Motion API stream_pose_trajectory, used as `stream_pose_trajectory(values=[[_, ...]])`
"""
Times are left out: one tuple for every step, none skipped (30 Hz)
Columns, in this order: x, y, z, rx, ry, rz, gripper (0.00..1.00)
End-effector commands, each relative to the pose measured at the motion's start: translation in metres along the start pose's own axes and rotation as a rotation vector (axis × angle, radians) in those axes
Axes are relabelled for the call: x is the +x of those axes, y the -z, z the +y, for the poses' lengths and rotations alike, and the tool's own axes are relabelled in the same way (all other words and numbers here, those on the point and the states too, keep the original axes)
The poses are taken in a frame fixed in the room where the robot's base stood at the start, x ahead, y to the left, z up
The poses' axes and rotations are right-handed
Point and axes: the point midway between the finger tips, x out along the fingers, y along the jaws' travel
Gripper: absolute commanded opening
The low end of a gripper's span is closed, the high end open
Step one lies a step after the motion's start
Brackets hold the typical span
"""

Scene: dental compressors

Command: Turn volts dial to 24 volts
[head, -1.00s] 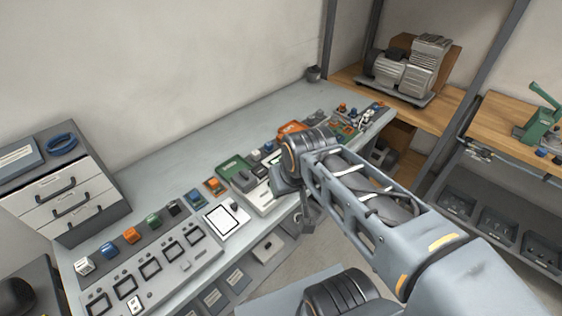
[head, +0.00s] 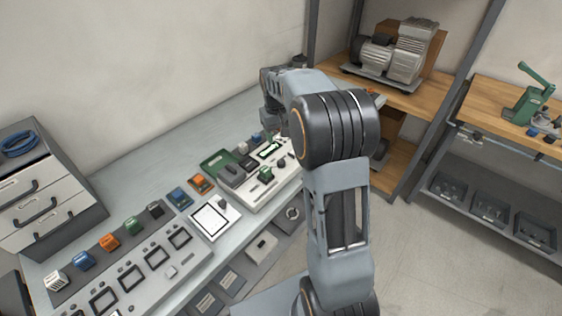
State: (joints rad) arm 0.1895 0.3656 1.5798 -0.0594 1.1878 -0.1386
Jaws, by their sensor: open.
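A pale instrument panel (head: 252,197) lies on the grey bench, with a green block-like part (head: 265,174) and a small dark round knob (head: 282,162) on it. I cannot tell which control is the volts dial; no markings are readable.
A row of coloured switches (head: 109,241) and a framed panel (head: 130,281) fill the near bench. A drawer unit (head: 40,190) stands at the left. A compressor (head: 395,52) sits on the wooden shelf at back right. Bare bench lies along the wall.

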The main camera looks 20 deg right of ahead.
Motion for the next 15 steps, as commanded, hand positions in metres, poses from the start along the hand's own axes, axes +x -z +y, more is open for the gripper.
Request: stream_pose_trajectory(values=[[0.009, -0.001, 0.000, 0.000, 0.001, -0.006, 0.58], [0.015, -0.001, 0.000, 0.000, 0.001, -0.006, 0.58], [0.022, -0.001, 0.000, 0.000, 0.001, -0.006, 0.58], [0.028, -0.001, 0.000, 0.000, 0.001, -0.006, 0.58], [0.034, -0.001, 0.000, 0.000, 0.001, -0.006, 0.58], [0.042, -0.001, 0.000, 0.000, 0.001, -0.006, 0.58], [0.048, -0.001, 0.000, 0.000, 0.001, -0.006, 0.58], [0.053, -0.001, 0.000, 0.000, 0.001, -0.006, 0.58], [0.061, -0.001, 0.000, 0.001, 0.001, -0.005, 0.58], [0.067, -0.002, 0.000, 0.000, 0.001, -0.006, 0.58], [0.072, -0.002, 0.000, 0.000, 0.001, -0.005, 0.58], [0.079, -0.001, 0.000, 0.001, 0.001, -0.005, 0.58], [0.084, -0.001, 0.000, 0.001, 0.001, -0.004, 0.58], [0.088, -0.001, 0.000, 0.001, 0.001, -0.005, 0.58], [0.094, -0.001, 0.000, 0.001, 0.001, -0.003, 0.58]])
